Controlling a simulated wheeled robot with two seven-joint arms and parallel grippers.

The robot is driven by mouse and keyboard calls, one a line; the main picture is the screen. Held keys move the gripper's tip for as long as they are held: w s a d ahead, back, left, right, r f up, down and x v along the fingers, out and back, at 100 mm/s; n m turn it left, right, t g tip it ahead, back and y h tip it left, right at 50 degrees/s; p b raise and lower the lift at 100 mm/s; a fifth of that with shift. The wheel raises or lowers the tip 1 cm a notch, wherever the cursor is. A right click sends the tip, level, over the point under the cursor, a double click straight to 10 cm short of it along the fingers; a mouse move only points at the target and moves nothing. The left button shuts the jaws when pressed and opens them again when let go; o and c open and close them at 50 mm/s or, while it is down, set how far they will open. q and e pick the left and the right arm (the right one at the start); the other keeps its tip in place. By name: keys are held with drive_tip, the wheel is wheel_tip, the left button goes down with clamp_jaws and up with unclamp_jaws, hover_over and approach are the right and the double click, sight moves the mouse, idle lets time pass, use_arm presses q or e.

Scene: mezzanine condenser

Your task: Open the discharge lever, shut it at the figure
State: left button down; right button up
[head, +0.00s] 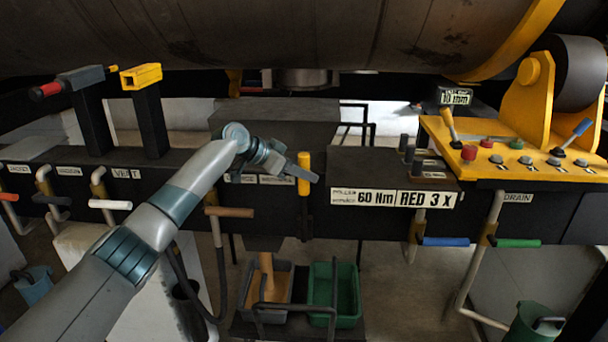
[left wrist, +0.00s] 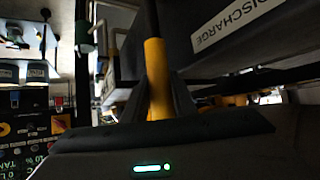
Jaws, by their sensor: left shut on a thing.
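The discharge lever (head: 304,173) has an upright yellow handle at the front edge of the dark bench, near the middle of the head view. My left gripper (head: 303,170) is shut on this handle. In the left wrist view the yellow handle (left wrist: 158,80) stands between the fingers, beside a DISCHARGE label (left wrist: 238,24). Below the bench a tan column (head: 266,272) runs from a chute down into a grey bin (head: 284,293). Whether it is flowing material cannot be told from one moment. My right gripper is not in view.
A green bin (head: 347,312) stands right of the grey one. Several coloured pipe handles, including a blue one (head: 444,241), stick out along the bench front. A yellow control panel (head: 510,160) is at right, a large drum overhead.

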use_arm(q)
drive_tip(key=shift+w+r, duration=0.1)
drive_tip(key=shift+w, duration=0.25)
drive_tip(key=c, duration=1.5)
unclamp_jaws()
drive_tip(key=shift+o, duration=0.2)
drive_tip(key=shift+w, duration=0.1)
drive_tip(key=shift+f, duration=0.2)
